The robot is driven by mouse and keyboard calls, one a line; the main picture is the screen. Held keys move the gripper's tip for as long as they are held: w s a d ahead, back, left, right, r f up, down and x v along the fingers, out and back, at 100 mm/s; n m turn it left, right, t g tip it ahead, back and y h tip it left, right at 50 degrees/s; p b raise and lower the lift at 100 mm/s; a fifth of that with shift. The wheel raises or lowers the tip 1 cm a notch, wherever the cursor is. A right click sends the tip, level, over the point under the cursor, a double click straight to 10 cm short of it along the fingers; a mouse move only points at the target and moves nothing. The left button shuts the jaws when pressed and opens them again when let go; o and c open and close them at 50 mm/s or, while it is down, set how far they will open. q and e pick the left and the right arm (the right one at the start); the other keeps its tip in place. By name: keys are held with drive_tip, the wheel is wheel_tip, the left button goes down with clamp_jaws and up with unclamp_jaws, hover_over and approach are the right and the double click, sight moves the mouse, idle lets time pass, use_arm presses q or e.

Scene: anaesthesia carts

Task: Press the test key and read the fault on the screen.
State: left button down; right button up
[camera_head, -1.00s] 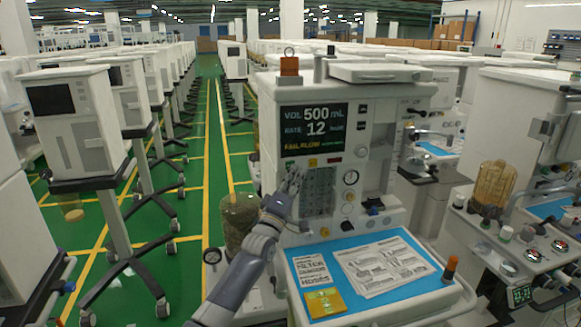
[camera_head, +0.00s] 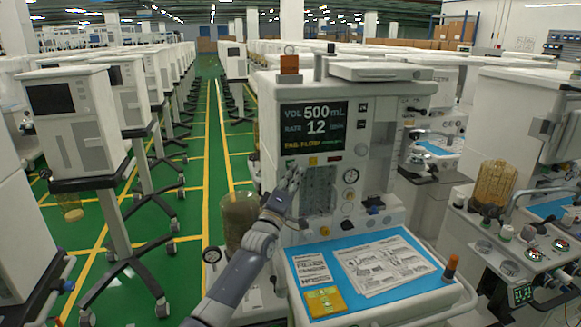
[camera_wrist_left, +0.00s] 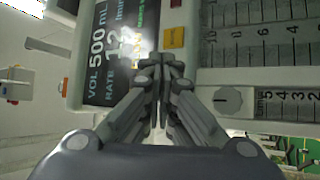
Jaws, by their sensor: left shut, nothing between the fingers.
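The cart's dark screen (camera_head: 313,128) shows "VOL 500 mL", "RATE 12" and a small yellow line that seems to read "FAIL FLOW"; smaller green text beside it is too small to read. The screen also shows sideways in the left wrist view (camera_wrist_left: 98,45), with glare over the yellow line. A yellow key (camera_head: 313,162) sits below the screen, and it shows in the left wrist view (camera_wrist_left: 174,38); its label is unreadable. My left gripper (camera_head: 295,173) is shut and empty just below the screen's lower left; its fingertips (camera_wrist_left: 165,62) appear close to the yellow key, contact unclear.
A blue mat (camera_head: 412,288) with printed sheets (camera_head: 384,264) and a yellow card (camera_head: 325,301) covers the cart's shelf. A green-brown canister (camera_head: 238,217) stands left of the cart, near my left forearm. An aisle of green floor (camera_head: 187,215) runs between cart rows.

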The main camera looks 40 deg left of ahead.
use_arm(q)
drive_tip(key=shift+w+a, duration=0.1)
drive_tip(key=shift+w+a+b, duration=0.3)
drive_tip(key=shift+a+b, duration=0.05)
drive_tip(key=shift+b, duration=0.15)
idle(0.7)
drive_tip(key=shift+s+d, duration=0.1)
drive_tip(key=shift+s+d+p, duration=0.55)
drive_tip(key=shift+p, duration=0.2)
drive_tip(key=s+d+p, duration=0.3)
drive_tip(key=shift+s+d+p, duration=0.1)
drive_tip(key=shift+d+p, duration=0.3)
